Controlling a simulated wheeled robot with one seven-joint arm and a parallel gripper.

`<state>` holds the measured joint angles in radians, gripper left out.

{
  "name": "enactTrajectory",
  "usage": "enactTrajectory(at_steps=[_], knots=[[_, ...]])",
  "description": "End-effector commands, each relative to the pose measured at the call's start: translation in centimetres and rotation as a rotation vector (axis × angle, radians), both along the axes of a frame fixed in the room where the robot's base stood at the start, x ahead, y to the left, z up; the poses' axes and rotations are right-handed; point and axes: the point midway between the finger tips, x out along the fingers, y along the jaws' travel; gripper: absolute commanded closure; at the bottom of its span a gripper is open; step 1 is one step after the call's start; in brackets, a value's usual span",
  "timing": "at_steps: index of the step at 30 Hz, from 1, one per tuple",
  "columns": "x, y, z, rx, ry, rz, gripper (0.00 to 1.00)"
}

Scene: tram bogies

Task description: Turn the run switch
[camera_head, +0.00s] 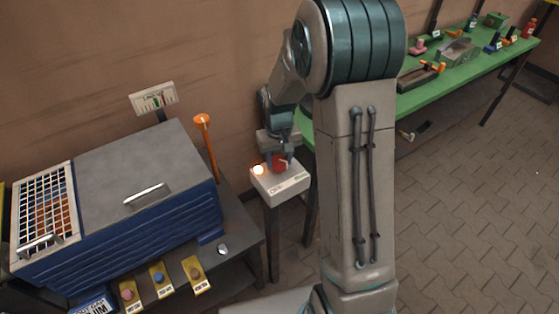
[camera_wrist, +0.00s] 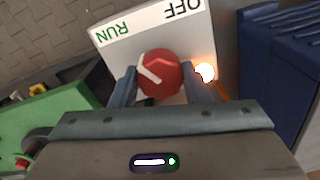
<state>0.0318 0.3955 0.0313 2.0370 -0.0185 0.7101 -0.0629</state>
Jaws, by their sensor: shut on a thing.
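The run switch is a round red knob (camera_wrist: 160,74) with a white pointer on a pale box (camera_head: 289,187). The box also shows in the wrist view (camera_wrist: 111,53), where RUN is at its upper left and OFF at its upper right, both upside down. The white pointer is at the knob's upper left, towards the RUN side. My gripper (camera_wrist: 160,87) is shut on the knob, one finger on each side. In the head view, my gripper (camera_head: 279,158) reaches down onto the box and partly hides the knob. A lamp (camera_head: 258,170) on the box glows; it is beside my right finger in the wrist view (camera_wrist: 205,72).
A blue cabinet (camera_head: 135,235) with a grey lid stands left of the box, with an orange-topped post (camera_head: 203,121) between. Yellow button plates (camera_head: 195,274) lie in front. A green bench (camera_head: 420,102) with several items is at the right. Paved floor is free right of my arm.

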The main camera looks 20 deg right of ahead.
Motion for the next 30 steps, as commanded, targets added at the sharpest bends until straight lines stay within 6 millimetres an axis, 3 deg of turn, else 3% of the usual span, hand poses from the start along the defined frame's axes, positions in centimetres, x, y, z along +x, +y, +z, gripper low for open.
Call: enactTrajectory(at_steps=[10,26,27,29,30], knots=[[0.18,0.00,0.14,0.000,-0.006,0.143,0.81],[0.19,0.00,0.20,0.000,-0.006,0.170,0.81],[0.20,0.00,0.20,0.000,-0.006,0.170,0.55],[0.19,0.00,0.19,0.000,-0.006,0.170,0.38],[0.17,0.00,0.17,0.000,-0.005,0.170,0.36]])
